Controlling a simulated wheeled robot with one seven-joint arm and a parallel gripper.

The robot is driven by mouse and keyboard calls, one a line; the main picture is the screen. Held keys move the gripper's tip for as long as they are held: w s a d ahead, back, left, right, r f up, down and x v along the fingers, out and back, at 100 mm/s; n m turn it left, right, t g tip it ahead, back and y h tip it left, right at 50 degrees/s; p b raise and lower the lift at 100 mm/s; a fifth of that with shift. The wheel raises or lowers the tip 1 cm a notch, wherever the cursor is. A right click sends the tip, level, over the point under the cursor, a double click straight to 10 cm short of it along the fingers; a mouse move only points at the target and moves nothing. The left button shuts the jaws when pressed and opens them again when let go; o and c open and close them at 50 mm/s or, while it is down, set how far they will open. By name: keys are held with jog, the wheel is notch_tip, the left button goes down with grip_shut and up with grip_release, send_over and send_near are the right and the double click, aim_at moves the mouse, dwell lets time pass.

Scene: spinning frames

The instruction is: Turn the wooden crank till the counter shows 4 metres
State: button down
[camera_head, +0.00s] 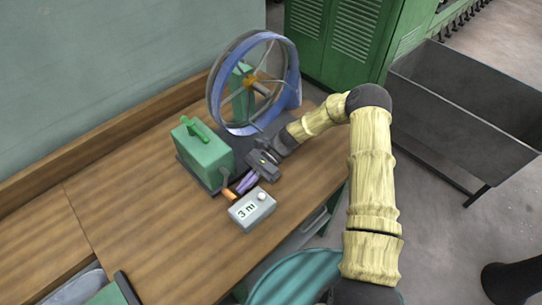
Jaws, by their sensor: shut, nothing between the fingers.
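The wooden crank handle (230,194) is a small orange-brown grip low in front of the green machine box (206,158). The counter (252,208) is a light grey box on the bench, just in front of the handle, and its face reads 3 m. My gripper (241,188) comes down from the right with its purple fingers shut. The fingertips are beside the handle's right end; I cannot tell whether they touch it. The crank's arm is mostly hidden. A large spoked wheel (221,97) with a blue rim stands behind the box.
The wooden bench (150,235) is clear to the left and in front of the counter. A raised ledge and wall bound its back. A grey metal trough (470,95) and green cabinets (335,40) stand to the right. A teal round object (295,280) is below the bench's front edge.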

jog(key=b+v, duration=0.3)
jog(key=v, duration=1.2)
jog(key=shift+s+a+r+n+t+h, duration=0.2)
jog(key=shift+s+n+t+h, duration=0.1)
jog(key=shift+s+h, duration=0.15)
jog(key=s+d+r+n+t+h, duration=0.4)
jog(key=s+d+t, duration=0.1)
jog(key=s, duration=0.4)
jog(key=s+d+r+n+t+h, duration=0.4)
jog(key=s+d+n+t+h, duration=0.1)
jog(key=s, duration=0.4)
jog(key=shift+d+r+t, duration=0.15)
jog(key=shift+r+t, duration=0.25)
jog(key=shift+t, duration=0.1)
jog(key=shift+w+h, duration=0.15)
jog(key=shift+h, duration=0.1)
